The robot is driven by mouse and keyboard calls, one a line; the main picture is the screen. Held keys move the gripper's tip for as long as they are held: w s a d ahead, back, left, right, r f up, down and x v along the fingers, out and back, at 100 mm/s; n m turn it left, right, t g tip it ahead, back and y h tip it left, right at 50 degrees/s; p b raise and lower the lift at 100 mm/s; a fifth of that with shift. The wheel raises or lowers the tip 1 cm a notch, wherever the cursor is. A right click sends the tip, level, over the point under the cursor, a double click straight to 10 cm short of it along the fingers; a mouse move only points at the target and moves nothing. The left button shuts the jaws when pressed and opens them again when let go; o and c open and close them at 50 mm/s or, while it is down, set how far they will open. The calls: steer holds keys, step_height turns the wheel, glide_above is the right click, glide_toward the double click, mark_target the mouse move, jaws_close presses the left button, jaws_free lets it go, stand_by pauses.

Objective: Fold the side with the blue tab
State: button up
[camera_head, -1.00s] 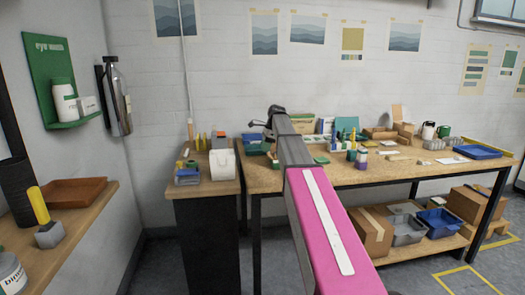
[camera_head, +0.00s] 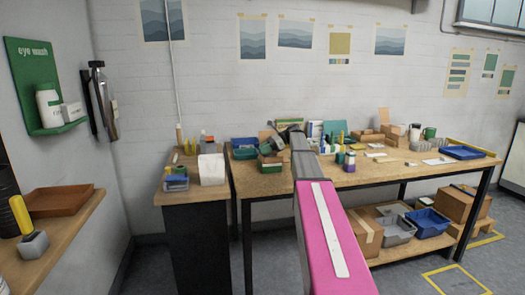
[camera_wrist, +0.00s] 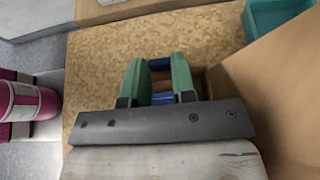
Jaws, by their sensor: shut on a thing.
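My gripper (camera_wrist: 160,80) has green fingers and shows in the wrist view, low over the wooden tabletop. Its fingers are closed on a blue piece (camera_wrist: 161,98), which looks like the blue tab; the fingers hide much of it. A brown cardboard panel (camera_wrist: 275,85) slopes up beside the fingers at the right. In the head view my arm reaches to the workbench's left part, and the fingers are too small there to make out. A small cardboard piece (camera_head: 267,138) stands up just left of my wrist.
A teal tray (camera_wrist: 278,16) lies beyond the cardboard. The workbench (camera_head: 390,175) has several bottles and boxes right of my arm. A side cabinet (camera_head: 195,235) with a white box stands left of it.

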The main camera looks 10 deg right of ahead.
steer(key=shift+d+f+y, duration=0.1)
steer(key=shift+d+y, duration=0.05)
steer(key=shift+y, duration=0.15)
steer(key=o, duration=0.9)
steer(key=shift+o, duration=0.2)
steer(key=v, duration=1)
steer(key=shift+d, duration=0.4)
steer(key=shift+s, duration=0.1)
